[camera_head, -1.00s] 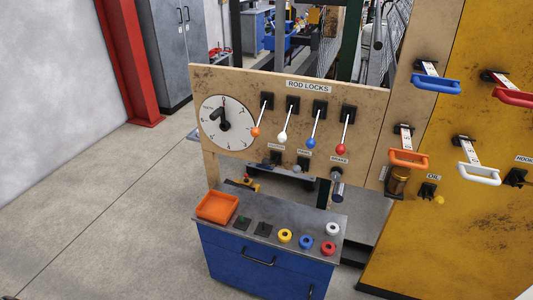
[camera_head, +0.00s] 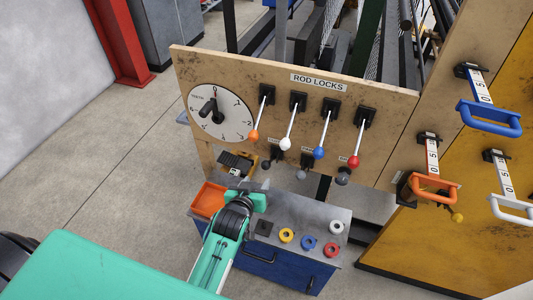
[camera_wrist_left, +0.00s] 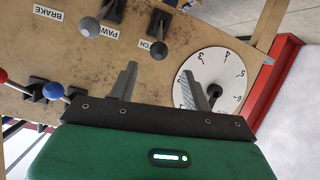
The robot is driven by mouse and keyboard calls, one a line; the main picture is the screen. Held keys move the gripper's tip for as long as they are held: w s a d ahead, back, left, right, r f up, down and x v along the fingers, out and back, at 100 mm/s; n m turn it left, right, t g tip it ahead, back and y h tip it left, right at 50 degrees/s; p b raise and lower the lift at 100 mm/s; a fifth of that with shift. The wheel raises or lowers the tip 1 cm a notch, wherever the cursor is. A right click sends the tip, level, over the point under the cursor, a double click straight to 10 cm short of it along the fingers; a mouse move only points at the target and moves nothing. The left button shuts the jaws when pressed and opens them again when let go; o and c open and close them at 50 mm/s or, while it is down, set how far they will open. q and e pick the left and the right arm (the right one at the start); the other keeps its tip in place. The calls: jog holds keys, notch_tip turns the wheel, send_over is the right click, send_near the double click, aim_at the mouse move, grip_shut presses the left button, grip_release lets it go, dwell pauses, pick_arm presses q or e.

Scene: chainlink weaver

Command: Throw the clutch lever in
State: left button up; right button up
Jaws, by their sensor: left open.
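The clutch lever has a dark grey knob (camera_head: 266,165) and sits at the left of the lower row on the wooden panel (camera_head: 390,115). In the left wrist view, which is upside down, its knob (camera_wrist_left: 158,50) is beyond the fingertips, roughly in line with the gap between them. The partly seen label by it ends in "CH". My left gripper (camera_head: 250,178) is below and left of the lever in the head view. In the wrist view its two grey fingers (camera_wrist_left: 160,78) are apart and empty. My right gripper is not in view.
The pawl knob (camera_wrist_left: 89,27) and brake knob (camera_head: 342,178) are to the right in the head view. Four-coloured rod-lock levers, including an orange one (camera_head: 254,134), stand above. A dial (camera_head: 228,128) is at left. A blue cabinet (camera_head: 290,272) with an orange tray (camera_head: 207,200) stands below.

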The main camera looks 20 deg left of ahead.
aim_at(268, 164)
pick_arm(q)
jog(key=p+x, duration=0.3)
jog(key=x, duration=1)
jog(key=shift+w, duration=0.2)
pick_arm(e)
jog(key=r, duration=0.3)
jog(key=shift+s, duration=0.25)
pick_arm(q)
jog(key=shift+d, duration=0.1)
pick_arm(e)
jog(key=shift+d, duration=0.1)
pick_arm(q)
grip_shut()
jog(key=shift+f, duration=0.15)
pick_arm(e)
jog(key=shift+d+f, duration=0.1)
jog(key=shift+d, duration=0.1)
